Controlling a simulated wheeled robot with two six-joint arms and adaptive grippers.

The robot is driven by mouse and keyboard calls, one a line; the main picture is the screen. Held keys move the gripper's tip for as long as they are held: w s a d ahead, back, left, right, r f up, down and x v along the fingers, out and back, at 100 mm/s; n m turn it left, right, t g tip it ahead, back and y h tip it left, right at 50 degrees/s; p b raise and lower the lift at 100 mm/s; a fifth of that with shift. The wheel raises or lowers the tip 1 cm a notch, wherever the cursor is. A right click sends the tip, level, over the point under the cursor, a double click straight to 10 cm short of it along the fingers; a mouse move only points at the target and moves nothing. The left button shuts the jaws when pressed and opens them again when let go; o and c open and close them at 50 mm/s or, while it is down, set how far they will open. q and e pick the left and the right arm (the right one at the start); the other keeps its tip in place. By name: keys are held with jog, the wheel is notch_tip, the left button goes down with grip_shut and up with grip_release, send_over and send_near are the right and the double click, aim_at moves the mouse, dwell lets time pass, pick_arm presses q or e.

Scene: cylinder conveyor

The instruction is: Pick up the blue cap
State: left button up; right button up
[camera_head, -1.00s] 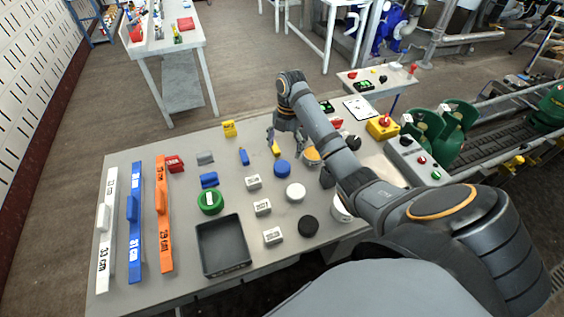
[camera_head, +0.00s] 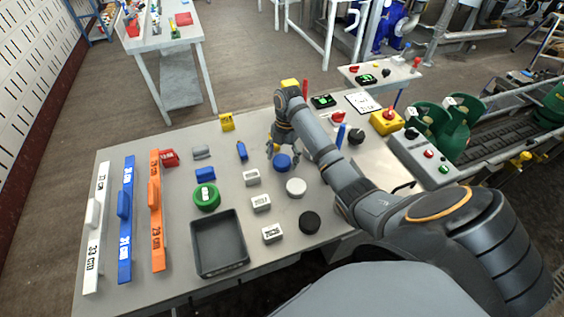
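The blue cap (camera_head: 282,163) is a round disc lying on the grey table, just above the white cap in the picture. My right gripper (camera_head: 280,153) hangs above it, at its far edge, with its fingers spread apart and nothing between them that I can make out. Whether the fingers touch the cap cannot be told. The gripper covers part of the view behind the cap. My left gripper is not in view.
A white cap (camera_head: 296,187) and a black cap (camera_head: 309,222) lie nearer. Small labelled blocks (camera_head: 261,203) stand left of them. A green round piece (camera_head: 206,197), a dark empty tray (camera_head: 219,265) and three long bars (camera_head: 157,215) fill the left side.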

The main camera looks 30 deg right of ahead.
aim_at(281, 161)
jog(key=c, duration=0.7)
jog(key=shift+o, duration=0.2)
jog(key=shift+r, duration=0.1)
jog(key=shift+r, duration=0.2)
notch_tip(281, 161, up, 3)
jog(key=shift+r+p, duration=0.1)
jog(key=shift+p, duration=0.4)
notch_tip(281, 161, up, 6)
jog(key=p, duration=0.6)
jog(key=shift+r, duration=0.15)
